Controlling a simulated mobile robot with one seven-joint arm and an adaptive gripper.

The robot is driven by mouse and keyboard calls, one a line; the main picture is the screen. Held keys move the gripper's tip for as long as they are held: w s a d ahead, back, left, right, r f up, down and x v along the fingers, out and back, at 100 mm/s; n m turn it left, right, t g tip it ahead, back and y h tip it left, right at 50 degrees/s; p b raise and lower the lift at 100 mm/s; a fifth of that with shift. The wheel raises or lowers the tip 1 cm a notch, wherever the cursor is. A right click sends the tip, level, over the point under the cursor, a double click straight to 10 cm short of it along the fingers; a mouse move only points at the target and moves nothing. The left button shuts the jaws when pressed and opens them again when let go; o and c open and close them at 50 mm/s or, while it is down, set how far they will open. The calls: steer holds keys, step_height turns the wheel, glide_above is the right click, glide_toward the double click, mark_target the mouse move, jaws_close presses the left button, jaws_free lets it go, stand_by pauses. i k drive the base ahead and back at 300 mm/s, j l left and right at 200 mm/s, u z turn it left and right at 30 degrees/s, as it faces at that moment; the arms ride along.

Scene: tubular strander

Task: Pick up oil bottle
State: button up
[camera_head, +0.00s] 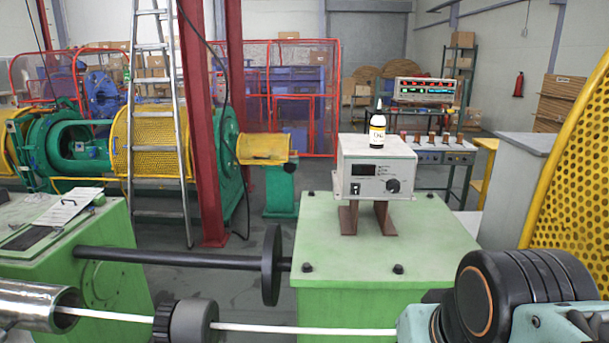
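The oil bottle (377,128) stands upright on top of a white control box (374,176) in the camera_head view, right of centre.
A black and pale teal rounded part (520,290) fills the lower right. A black disc (271,264) on a shaft and a pale rod (300,330) lie left and front. A yellow perforated guard (580,170) stands at right. Space above the bottle is free.

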mark_target(378, 127)
steer(key=u, duration=1.6)
steer(key=j+z, duration=0.1)
steer(key=k+j, duration=0.1)
steer(key=k, duration=0.15)
steer(key=l+z, duration=0.15)
steer(key=z, duration=1.35)
steer(key=i+z, duration=0.3)
steer(key=i+j+z, duration=0.5)
steer(key=i+z, duration=0.15)
steer(key=i, duration=0.2)
